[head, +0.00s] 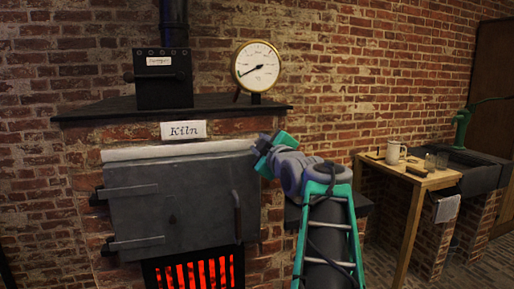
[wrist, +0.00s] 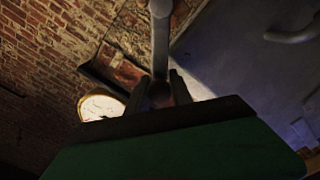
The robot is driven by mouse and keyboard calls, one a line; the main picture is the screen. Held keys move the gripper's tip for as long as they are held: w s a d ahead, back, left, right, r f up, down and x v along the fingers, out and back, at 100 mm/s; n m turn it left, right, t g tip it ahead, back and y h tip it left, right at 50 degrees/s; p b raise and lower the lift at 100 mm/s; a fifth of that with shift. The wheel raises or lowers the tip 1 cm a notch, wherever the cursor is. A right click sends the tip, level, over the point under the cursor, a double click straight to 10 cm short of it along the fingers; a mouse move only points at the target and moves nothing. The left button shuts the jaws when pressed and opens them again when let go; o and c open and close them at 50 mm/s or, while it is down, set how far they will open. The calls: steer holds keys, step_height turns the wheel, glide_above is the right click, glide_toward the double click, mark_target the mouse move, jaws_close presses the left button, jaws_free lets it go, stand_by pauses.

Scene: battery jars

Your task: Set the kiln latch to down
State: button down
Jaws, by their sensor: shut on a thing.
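The kiln has a grey metal door (head: 175,200) with two strap hinges on its left and a vertical handle (head: 238,215) on its right. My gripper (head: 264,150) is at the door's upper right corner in the head view, where it and my arm hide the latch. In the wrist view a slim grey bar, which looks like the latch (wrist: 160,45), runs from a rounded end at the top edge down to a dark brownish knob. My gripper's dark fingertips (wrist: 165,90) are shut around that knob end. The latch's angle on the kiln is hard to tell.
A round gauge (head: 257,68) and a black damper box (head: 162,75) stand on the kiln's top ledge. Embers glow below the door. A wooden table (head: 425,180) with a white mug stands to the right, beside a dark sink.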

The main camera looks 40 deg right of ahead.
steer(key=shift+r, duration=0.1)
steer(key=c, duration=1.3)
jaws_free()
steer(key=shift+d, duration=0.15)
steer(key=shift+o, duration=0.8)
